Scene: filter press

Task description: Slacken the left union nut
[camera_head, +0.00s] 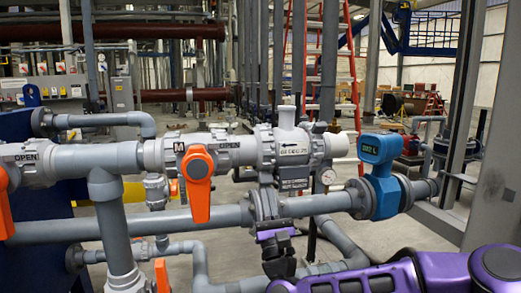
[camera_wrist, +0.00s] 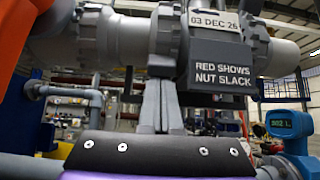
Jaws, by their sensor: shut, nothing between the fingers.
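A grey inline fitting (camera_head: 292,148) with a white label sits in the upper pipe. Its left union nut (camera_head: 266,147) is a ribbed grey ring, which also shows in the wrist view (camera_wrist: 167,35). A dark plate (camera_wrist: 222,71) reading "RED SHOWS NUT SLACK" hangs under the label (camera_wrist: 213,22). My gripper (camera_head: 267,200) is just below the fitting, in front of the lower pipe. In the wrist view its two grey fingers (camera_wrist: 160,95) are together, pointing up beneath the left nut, with nothing between them. Whether the tips touch the nut cannot be told.
An orange-handled valve (camera_head: 199,180) marked M stands left of the fitting. The lower pipe (camera_head: 160,222) runs close beside my gripper. Open floor shows behind.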

